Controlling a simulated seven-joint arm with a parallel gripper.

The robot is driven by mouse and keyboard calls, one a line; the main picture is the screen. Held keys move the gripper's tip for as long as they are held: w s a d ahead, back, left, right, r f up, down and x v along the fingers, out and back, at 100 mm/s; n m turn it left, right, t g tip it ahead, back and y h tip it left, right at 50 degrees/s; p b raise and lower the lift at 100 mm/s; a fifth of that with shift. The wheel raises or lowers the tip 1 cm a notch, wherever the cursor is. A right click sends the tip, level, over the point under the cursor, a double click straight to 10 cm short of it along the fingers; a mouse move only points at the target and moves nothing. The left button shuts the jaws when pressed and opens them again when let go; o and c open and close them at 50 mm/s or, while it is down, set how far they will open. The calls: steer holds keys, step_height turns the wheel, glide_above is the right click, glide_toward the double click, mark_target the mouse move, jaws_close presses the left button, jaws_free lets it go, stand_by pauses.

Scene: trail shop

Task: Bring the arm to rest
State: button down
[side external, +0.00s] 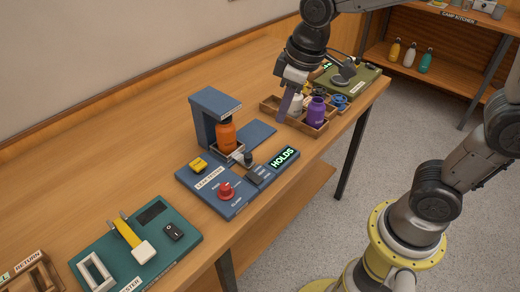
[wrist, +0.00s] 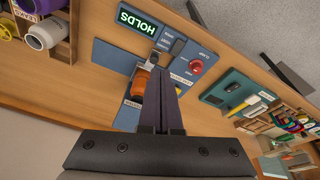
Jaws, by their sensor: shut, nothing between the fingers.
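My gripper (side external: 283,113) is shut and empty. In the side external view it points down above the bench, at the left end of the wooden tray (side external: 326,129). Its shut fingers also show in the wrist view (wrist: 164,80), where they cover part of the blue leak tester. I cannot tell whether the fingertips touch the tray. My arm reaches in from the top right.
The blue leak tester (side external: 225,203) holds an orange bottle (side external: 226,135) under its head, and its display (side external: 283,157) reads HOLDS. The tray holds a purple bottle (side external: 316,112) and a white one (side external: 296,103). A teal tester (side external: 183,237) stands front left.

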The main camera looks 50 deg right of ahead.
steer(key=s+d+m+t, duration=0.1)
steer(key=s+d+m, duration=0.1)
steer(key=s, duration=0.6)
steer(key=s+d+r+m+t, duration=0.1)
steer(key=s+d+m, duration=0.1)
steer(key=s, duration=0.5)
steer(key=shift+s+d+r+t, duration=0.15)
steer(key=shift+s+d+t, duration=0.25)
steer(key=shift+d, duration=0.4)
